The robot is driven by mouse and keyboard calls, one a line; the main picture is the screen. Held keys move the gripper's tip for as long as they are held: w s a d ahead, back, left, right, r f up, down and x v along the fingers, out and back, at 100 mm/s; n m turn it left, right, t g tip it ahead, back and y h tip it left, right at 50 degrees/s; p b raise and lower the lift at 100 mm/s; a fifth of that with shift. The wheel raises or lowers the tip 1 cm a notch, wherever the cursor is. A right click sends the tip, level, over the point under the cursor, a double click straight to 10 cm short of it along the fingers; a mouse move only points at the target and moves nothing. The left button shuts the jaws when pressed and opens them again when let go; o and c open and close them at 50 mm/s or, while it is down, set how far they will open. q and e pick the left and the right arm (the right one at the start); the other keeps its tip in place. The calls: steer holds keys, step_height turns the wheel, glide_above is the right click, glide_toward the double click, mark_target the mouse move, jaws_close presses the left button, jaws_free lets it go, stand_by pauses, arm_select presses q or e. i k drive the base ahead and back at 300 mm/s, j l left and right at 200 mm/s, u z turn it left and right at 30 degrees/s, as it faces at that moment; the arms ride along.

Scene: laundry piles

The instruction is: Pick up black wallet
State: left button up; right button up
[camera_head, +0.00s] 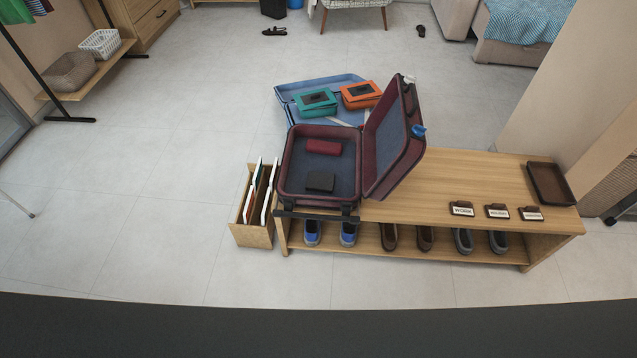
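The black wallet (320,181) lies flat inside the open maroon suitcase (284,187), in its near part. A dark red wallet-like item (324,147) lies behind it in the same suitcase. The suitcase rests on the left end of a wooden bench (440,190), its lid standing open on the right side. Neither of my grippers shows in the head view.
A blue open suitcase (300,88) with a teal box (316,102) and an orange box (361,95) is behind. A wooden file box (252,235) stands left of the bench. A brown tray (550,184) and small signs (462,208) are at right. Shoes fill the lower shelf. The left floor is clear.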

mark_target(320, 182)
steer(key=i+l+u, duration=0.15)
steer(key=l, duration=0.3)
steer(key=i+l+u, duration=0.1)
steer(key=l, duration=0.35)
steer(key=i+l+u, duration=0.15)
steer(key=l, duration=0.3)
steer(key=i+l+u, duration=0.1)
steer(key=l, duration=0.4)
